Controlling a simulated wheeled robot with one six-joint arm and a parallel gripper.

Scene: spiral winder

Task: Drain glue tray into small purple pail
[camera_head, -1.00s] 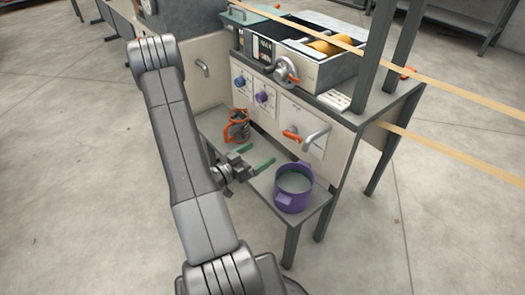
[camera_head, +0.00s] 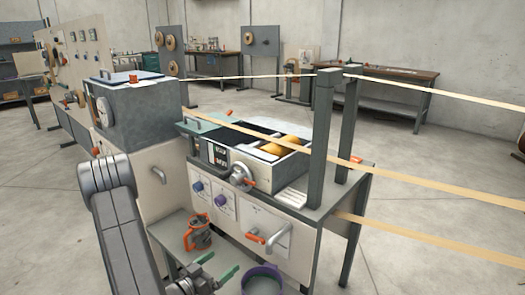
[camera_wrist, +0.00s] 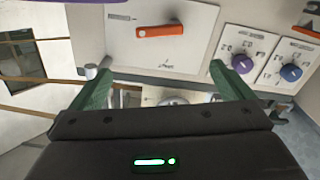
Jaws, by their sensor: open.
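The glue tray (camera_head: 284,172) is the open box with yellow rollers on top of the machine. Below it, a panel bears an orange drain lever (camera_head: 256,239) and a grey spout (camera_head: 281,238). The lever also shows in the wrist view (camera_wrist: 160,31). The small purple pail (camera_head: 264,272) stands on the lower shelf below the spout, cut off by the bottom edge. My gripper (camera_head: 218,268) is open, with green fingers, left of the pail and in front of the panel. Nothing shows between the fingers in the wrist view.
An orange-and-grey jug (camera_head: 197,232) stands on the shelf left of my gripper. Blue and purple knobs (camera_head: 219,200) sit on the front panel. A crank handwheel (camera_head: 240,176) juts out above them. Tan strips (camera_head: 440,185) stretch right from the machine's posts. The floor at right is clear.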

